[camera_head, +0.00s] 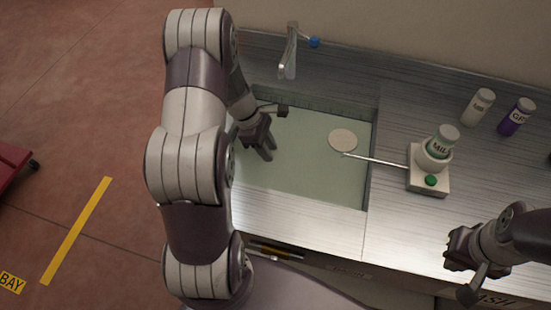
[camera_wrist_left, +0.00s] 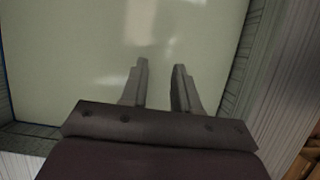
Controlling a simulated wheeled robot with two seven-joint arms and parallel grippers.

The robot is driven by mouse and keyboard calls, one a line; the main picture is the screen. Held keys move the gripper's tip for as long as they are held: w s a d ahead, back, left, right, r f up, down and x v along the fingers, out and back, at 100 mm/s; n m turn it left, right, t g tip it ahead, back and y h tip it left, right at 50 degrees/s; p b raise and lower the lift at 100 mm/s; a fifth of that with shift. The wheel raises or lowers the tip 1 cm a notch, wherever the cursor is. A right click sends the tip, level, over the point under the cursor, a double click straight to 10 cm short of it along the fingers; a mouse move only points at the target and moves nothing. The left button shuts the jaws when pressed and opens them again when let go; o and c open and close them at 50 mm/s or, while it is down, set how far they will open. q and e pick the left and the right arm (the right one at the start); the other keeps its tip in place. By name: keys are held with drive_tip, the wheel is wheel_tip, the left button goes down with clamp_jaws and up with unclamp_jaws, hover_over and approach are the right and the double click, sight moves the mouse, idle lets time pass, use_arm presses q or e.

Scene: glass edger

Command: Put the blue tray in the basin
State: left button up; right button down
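The basin (camera_head: 366,190) is a rectangular sink in the steel counter, with a flat pale green surface inside. No blue tray can be made out in the head view. A thin blue line runs along the left edge of the pale surface in the left wrist view; I cannot tell what it belongs to. My left gripper (camera_head: 268,152) reaches over the left part of the basin, pointing down. In the left wrist view its fingers (camera_wrist_left: 160,70) are apart with nothing between them. My right gripper (camera_head: 454,250) is above the counter's front edge at the right; its finger gap is unclear.
A pale round disc (camera_head: 343,140) shows in the basin. A thin rod (camera_head: 378,160) reaches over it from a white device (camera_head: 428,182) holding a labelled bottle (camera_head: 443,140). A white bottle (camera_head: 478,106) and purple bottle (camera_head: 516,117) stand behind. A faucet (camera_head: 289,52) is at the back.

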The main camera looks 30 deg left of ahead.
use_arm(q)
drive_tip(key=s+d+r+m+y, duration=0.4)
drive_tip(key=s+d+r+m, duration=0.6)
drive_tip(key=m, duration=1.1)
drive_tip(key=shift+s+d+r, duration=0.2)
drive_tip(key=shift+s+d, duration=0.5)
drive_tip(key=shift+d, duration=0.05)
